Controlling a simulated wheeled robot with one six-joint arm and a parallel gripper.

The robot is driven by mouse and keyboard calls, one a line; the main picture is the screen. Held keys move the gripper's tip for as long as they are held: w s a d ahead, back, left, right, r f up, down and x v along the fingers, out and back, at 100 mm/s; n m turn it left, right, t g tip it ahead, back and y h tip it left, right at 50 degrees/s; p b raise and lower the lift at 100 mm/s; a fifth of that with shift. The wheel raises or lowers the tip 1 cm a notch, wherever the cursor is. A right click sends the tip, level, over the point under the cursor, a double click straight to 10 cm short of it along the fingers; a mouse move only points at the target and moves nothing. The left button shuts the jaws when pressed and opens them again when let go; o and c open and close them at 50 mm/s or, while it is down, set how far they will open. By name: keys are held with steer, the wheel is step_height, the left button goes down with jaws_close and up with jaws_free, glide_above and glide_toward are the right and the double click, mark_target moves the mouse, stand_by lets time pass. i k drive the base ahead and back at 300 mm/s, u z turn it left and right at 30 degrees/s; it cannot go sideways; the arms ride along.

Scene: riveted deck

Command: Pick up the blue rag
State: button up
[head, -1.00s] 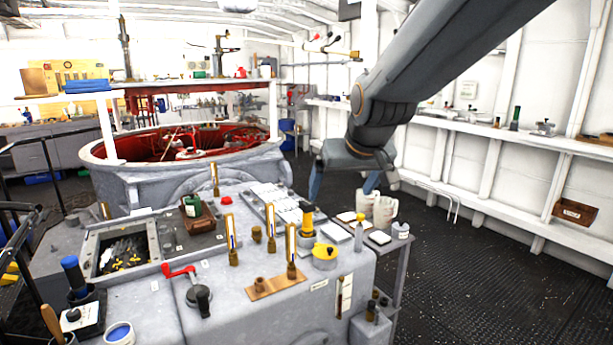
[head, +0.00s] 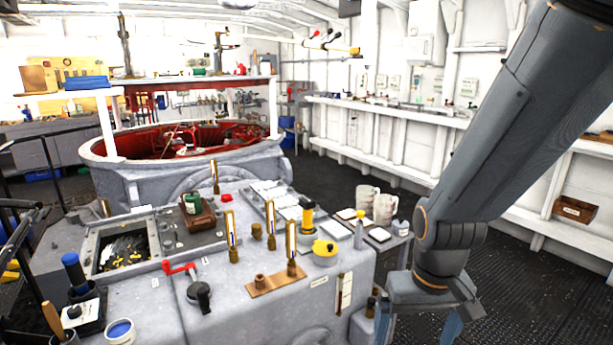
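A blue folded, cloth-like bundle (head: 87,82) lies on the raised shelf at the upper left in the head view. It may be the blue rag, but it is too small to be sure. My gripper (head: 419,331) points down at the lower right, beside the right end of the grey machine. Its two blue-grey fingers are spread apart, with nothing seen between them. The fingertips are cut off by the bottom edge of the view. My gripper is far from the blue bundle.
A small side table with two pale mugs (head: 385,208) stands close to my arm. The dark deck (head: 520,270) is open at the right.

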mark_target(84, 83)
steer(key=u, duration=1.2)
steer(key=k, duration=0.15)
steer(key=u, duration=0.35)
